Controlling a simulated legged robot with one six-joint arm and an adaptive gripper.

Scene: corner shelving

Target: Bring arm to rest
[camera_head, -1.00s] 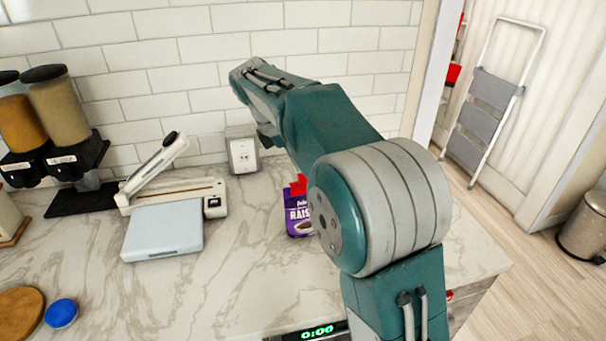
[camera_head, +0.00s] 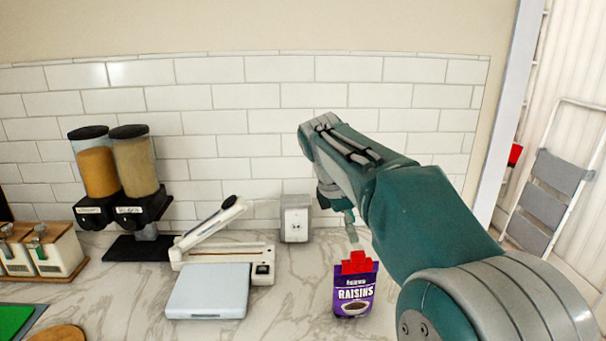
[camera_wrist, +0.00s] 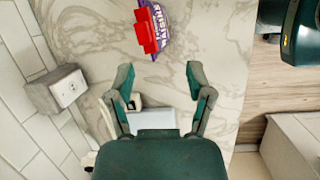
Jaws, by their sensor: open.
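My gripper (camera_wrist: 159,84) is open and empty in the wrist view, its two fingers spread above the marble counter. In the head view my teal and grey arm reaches in from the lower right, and its end hangs above the counter near the tiled wall. The gripper shows there only in part. A purple raisins bag (camera_head: 353,294) with a red clip (camera_head: 357,263) on top stands on the counter below and to the right of the arm's end. The bag also shows at the top of the wrist view (camera_wrist: 162,32), apart from the fingers.
A wall outlet box (camera_head: 296,222) is behind the bag. A sealer machine (camera_head: 222,252) and a pale blue-grey flat box (camera_head: 208,292) sit left of it. Dry-food dispensers (camera_head: 118,180) stand further left. A folding ladder (camera_head: 548,190) leans at the right.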

